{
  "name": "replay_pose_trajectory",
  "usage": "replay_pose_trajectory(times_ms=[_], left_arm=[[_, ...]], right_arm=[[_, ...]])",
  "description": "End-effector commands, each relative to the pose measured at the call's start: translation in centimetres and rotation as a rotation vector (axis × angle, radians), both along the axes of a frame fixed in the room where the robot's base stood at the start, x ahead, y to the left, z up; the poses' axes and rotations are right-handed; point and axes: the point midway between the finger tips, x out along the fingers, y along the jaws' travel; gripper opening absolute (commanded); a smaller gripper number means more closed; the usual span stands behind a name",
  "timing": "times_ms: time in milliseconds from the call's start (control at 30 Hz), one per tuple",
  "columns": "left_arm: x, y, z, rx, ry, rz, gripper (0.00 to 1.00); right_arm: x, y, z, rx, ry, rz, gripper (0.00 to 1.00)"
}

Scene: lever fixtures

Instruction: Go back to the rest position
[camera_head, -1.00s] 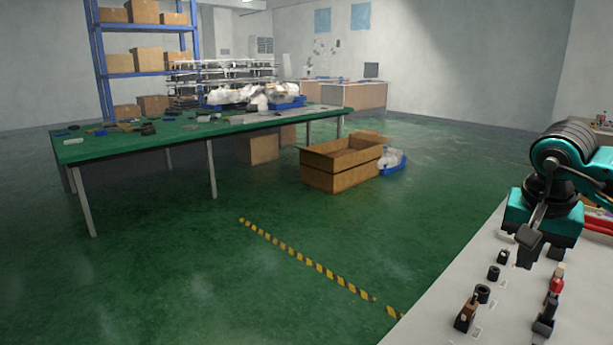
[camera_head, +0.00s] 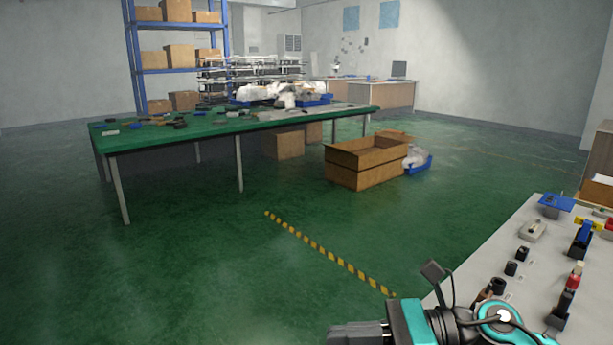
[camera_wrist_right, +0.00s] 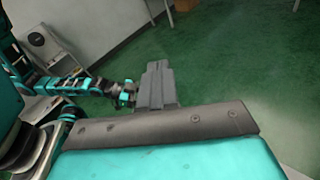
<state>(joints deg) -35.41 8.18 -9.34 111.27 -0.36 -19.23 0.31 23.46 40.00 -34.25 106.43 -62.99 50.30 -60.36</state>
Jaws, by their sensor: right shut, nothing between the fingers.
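My right gripper (camera_head: 352,334) is at the bottom of the head view, pointing left, in front of the near edge of the grey lever panel (camera_head: 528,262). In the right wrist view its fingers (camera_wrist_right: 157,85) are together, with nothing between them and the green floor beyond. My left gripper does not show in the head view. A teal and black arm part (camera_wrist_right: 65,87) shows at the left of the wrist view, its end partly hidden behind the right fingers.
The panel carries a blue lever (camera_head: 582,238), a red-tipped lever (camera_head: 568,292) and several black knobs. A green table (camera_head: 250,123) and an open cardboard box (camera_head: 357,170) stand farther back. Green floor with a yellow-black stripe (camera_head: 325,252) is clear between.

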Motion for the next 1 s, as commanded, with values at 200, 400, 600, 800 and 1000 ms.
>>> replay_pose_trajectory(times_ms=[200,400,600,800,1000], left_arm=[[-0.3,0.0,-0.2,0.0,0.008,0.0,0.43],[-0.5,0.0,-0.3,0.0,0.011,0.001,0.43],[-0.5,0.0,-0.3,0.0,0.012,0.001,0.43],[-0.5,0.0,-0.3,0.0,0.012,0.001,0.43],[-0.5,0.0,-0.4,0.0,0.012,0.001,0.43]], right_arm=[[1.7,-0.5,-0.7,0.629,0.775,-0.339,0.0],[2.0,-5.9,-8.9,1.196,1.522,-0.664,0.0],[-3.9,-10.4,-20.3,1.742,2.136,-0.973,0.0],[-9.3,-11.6,-25.8,-1.791,-2.094,0.991,0.0],[-10.4,-11.8,-26.7,-1.755,-2.028,0.968,0.0]])
